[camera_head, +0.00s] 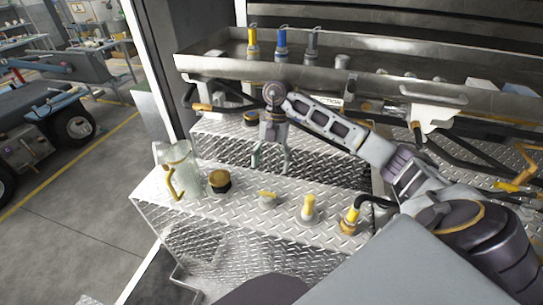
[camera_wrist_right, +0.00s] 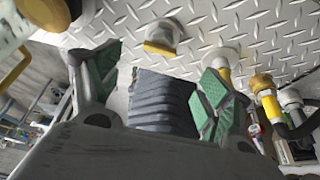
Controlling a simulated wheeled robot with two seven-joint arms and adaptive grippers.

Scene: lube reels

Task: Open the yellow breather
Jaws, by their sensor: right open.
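My right gripper (camera_head: 270,165) is open and empty, its fingers pointing down above the diamond-plate step (camera_head: 240,215). I cannot tell for sure which is the breather. In the right wrist view my open green-padded fingers (camera_wrist_right: 155,95) spread on either side of a dark ribbed body (camera_wrist_right: 165,100), with no visible grip on it. A yellow-based pale fitting (camera_wrist_right: 162,38) is beyond it. My left gripper is out of view.
A clear jug with a yellow handle (camera_head: 178,168) stands at the step's left end. A yellow fitting with a black hose (camera_head: 350,219) is at the right. A metal tray (camera_head: 380,88) with yellow, blue and grey nozzles runs behind. Open floor lies left.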

